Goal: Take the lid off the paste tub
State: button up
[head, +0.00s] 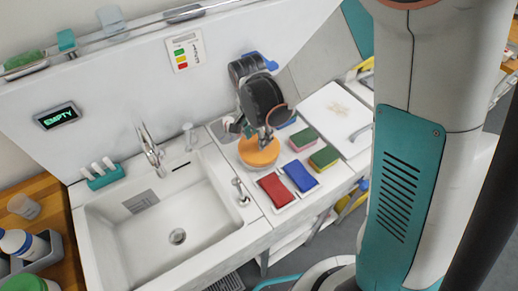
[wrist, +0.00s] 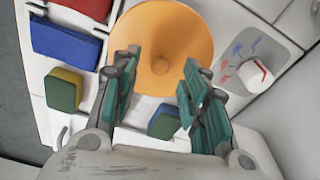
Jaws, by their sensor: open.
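A round orange lid (head: 257,157) sits on the counter right of the sink, under my gripper (head: 266,137). In the wrist view the lid (wrist: 160,22) is a wide disc with a small knob at its middle. My gripper (wrist: 161,62) is open, with its green-padded fingers apart on either side of the knob and nothing held between them. I cannot tell from these views how far the fingertips are above the lid. The paste tub's body is hidden beneath the lid.
A backsplash wall stands behind.

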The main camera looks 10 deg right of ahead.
notch_tip(320, 180, down, 2)
jog(key=shift+w+d+f+b, duration=0.1)
jog(key=shift+f+b, duration=0.1)
jog(key=shift+b, duration=0.25)
jog(key=shift+r, duration=0.1)
jog(key=shift+c, duration=0.6)
grip_shut()
jog(key=shift+r, duration=0.1)
